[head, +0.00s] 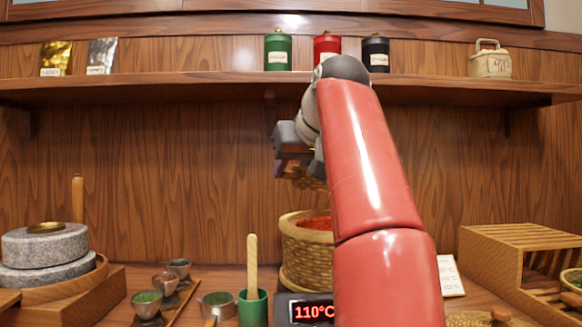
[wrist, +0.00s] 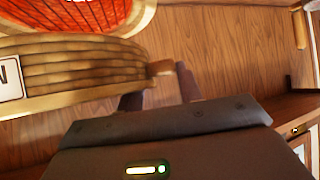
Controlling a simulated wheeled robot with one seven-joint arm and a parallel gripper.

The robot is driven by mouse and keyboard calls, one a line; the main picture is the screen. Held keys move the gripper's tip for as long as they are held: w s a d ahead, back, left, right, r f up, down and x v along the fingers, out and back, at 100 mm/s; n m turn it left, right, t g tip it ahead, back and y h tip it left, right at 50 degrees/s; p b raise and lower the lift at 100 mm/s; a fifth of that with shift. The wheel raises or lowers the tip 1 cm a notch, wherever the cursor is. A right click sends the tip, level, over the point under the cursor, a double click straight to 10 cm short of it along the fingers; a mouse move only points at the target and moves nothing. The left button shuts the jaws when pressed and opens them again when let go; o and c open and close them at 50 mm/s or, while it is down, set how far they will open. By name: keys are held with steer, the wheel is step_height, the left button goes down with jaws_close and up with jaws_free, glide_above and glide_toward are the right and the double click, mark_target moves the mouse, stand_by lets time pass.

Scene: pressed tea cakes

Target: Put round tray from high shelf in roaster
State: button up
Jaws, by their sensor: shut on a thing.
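A round woven tray (wrist: 75,78) with a white label is held by my gripper (wrist: 160,82), whose fingers are at a small wooden tab on the tray's side. In the head view, part of the tray (head: 308,183) shows under my gripper (head: 287,163), and my red arm hides the rest. The roaster (head: 303,252), a round woven basket with a glowing red inside, stands below the tray on the counter. A gap shows between them in the head view. The red inside (wrist: 75,15) and pale rim also show in the wrist view. My arm hides the roaster's right side.
The high shelf (head: 180,86) holds tins, pouches and a small woven basket (head: 490,63). A 110°C display (head: 310,311) and a green cup (head: 253,308) stand by the roaster. A stone mill (head: 45,248) is left, a slatted wooden rack (head: 520,255) right.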

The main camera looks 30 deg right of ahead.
mark_target(308, 187)
steer(key=shift+w+d+f, duration=0.1)
steer(key=shift+w+f, duration=0.05)
steer(key=shift+w, duration=0.05)
steer(key=shift+s+f, duration=0.1)
steer(key=shift+f, duration=0.55)
step_height(308, 187, down, 4)
steer(key=shift+f+b, duration=0.1)
steer(key=shift+b, duration=0.45)
steer(key=shift+f+b, duration=0.45)
steer(key=shift+f+b, duration=0.45)
steer(key=shift+f, duration=0.1)
steer(key=o, duration=1.3)
steer(key=p+v, duration=0.1)
steer(key=v, duration=0.6)
steer(key=shift+s+r, duration=0.25)
steer(key=shift+s, duration=0.1)
